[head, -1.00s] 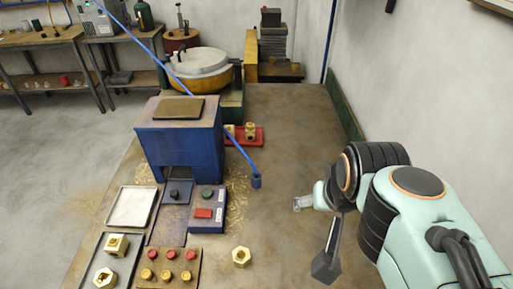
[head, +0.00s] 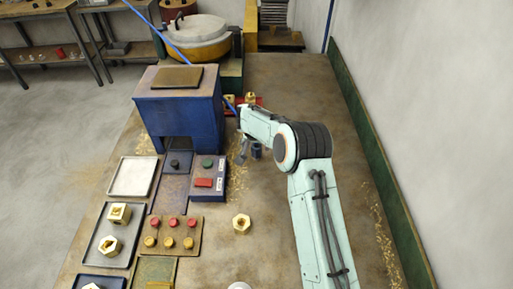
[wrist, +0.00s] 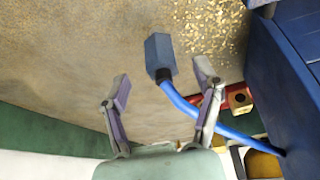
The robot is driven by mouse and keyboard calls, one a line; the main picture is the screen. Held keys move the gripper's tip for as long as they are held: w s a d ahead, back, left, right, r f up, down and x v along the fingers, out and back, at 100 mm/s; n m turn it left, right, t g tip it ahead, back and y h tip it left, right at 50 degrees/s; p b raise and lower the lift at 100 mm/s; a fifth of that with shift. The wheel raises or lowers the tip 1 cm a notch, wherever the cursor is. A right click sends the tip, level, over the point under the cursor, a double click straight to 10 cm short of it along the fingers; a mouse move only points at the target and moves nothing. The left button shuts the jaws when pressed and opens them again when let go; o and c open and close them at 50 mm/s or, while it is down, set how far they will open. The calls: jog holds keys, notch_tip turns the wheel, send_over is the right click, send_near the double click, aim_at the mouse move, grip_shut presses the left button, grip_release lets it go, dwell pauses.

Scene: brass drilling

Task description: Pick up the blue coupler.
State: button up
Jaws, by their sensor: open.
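The blue coupler (wrist: 159,52) is a six-sided blue piece with a dark collar on the end of the blue hose (wrist: 222,127). In the head view the coupler (head: 256,153) shows just below my arm, which hides part of it and the hose end. My gripper (wrist: 162,80) is open and empty in the wrist view. The coupler body is just beyond the fingertips, between their lines and closer to the right finger. The collar and hose come back between the fingers, crossing behind the right one. In the head view my gripper (head: 243,148) is beside the coupler, mostly hidden.
The blue machine (head: 181,110) stands to the left, with a control box (head: 208,180) in front. A red fixture (wrist: 220,102) with a brass fitting (wrist: 239,98) is close by. A loose brass nut (head: 241,222) lies nearer. The table to the right is mostly free.

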aim_at(256, 148)
jog(key=x, duration=0.5)
jog(key=shift+w+f, duration=0.15)
jog(key=shift+f, duration=0.2)
grip_shut()
